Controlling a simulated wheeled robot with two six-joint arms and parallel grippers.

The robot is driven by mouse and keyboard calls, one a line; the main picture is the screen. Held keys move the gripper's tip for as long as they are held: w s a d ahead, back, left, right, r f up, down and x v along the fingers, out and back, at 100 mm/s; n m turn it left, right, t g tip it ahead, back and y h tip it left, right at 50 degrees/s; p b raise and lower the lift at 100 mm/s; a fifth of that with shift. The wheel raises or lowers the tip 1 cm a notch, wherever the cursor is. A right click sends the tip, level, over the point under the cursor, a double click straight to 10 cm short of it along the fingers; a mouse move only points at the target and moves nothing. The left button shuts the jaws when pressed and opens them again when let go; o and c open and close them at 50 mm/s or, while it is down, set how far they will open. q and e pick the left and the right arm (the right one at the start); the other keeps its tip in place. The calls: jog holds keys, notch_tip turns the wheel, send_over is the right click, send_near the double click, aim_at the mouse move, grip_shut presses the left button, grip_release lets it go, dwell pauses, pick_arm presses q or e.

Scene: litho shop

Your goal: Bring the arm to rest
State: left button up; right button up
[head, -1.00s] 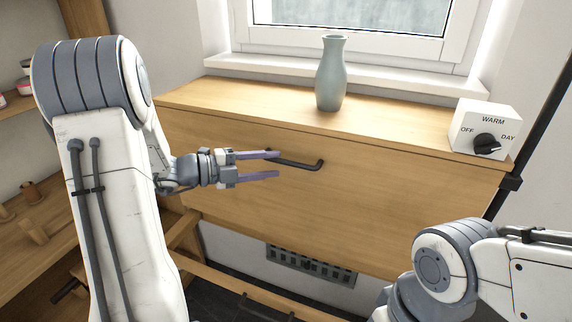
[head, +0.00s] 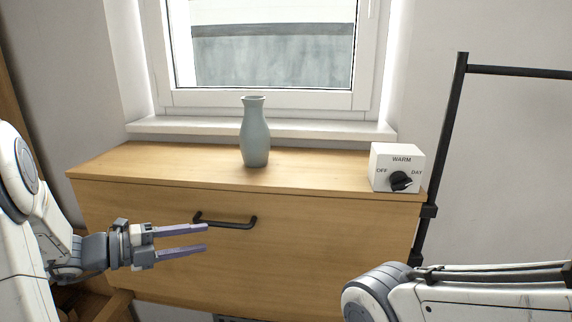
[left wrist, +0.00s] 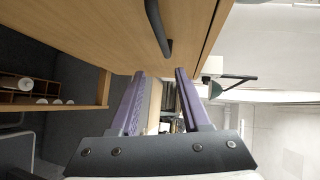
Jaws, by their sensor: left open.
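My left gripper (head: 206,240) is open and empty in the head view, in front of the wooden cabinet front (head: 310,250). Its two purple fingers point right, near the dark bar handle (head: 228,224), and nothing lies between them. In the left wrist view, the open fingers (left wrist: 160,75) reach towards the cabinet's wooden panel (left wrist: 110,30), with the handle (left wrist: 155,25) above them. My right arm (head: 470,295) shows at the lower right of the head view, but its gripper is out of the picture.
A grey-blue vase (head: 255,135) stands on the cabinet top (head: 320,175). A white switch box (head: 395,160) with a black knob stands at its right end. A black metal rail (head: 440,160) rises beside the cabinet. A window (head: 270,50) is behind.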

pick_arm(q)
jog(key=s+d+f+m+g+y, duration=0.1)
jog(key=s+d+f+m+g, duration=0.1)
jog(key=s+d+m+g, duration=0.55)
jog(key=s+d+f+m+g+y, duration=0.25)
jog(key=s+d+m, duration=0.25)
jog(key=d+m, duration=0.65)
jog(key=s+f+m+y, duration=0.1)
jog(key=s+m+y, duration=0.3)
jog(key=m, duration=1.2)
jog(key=s+f+m+y, duration=0.2)
jog(key=s+m, duration=0.6)
jog(key=m, duration=0.8)
jog(key=shift+d+f+m+t+y, duration=0.2)
jog(key=shift+m+t+y, duration=0.1)
jog(key=shift+y, duration=0.65)
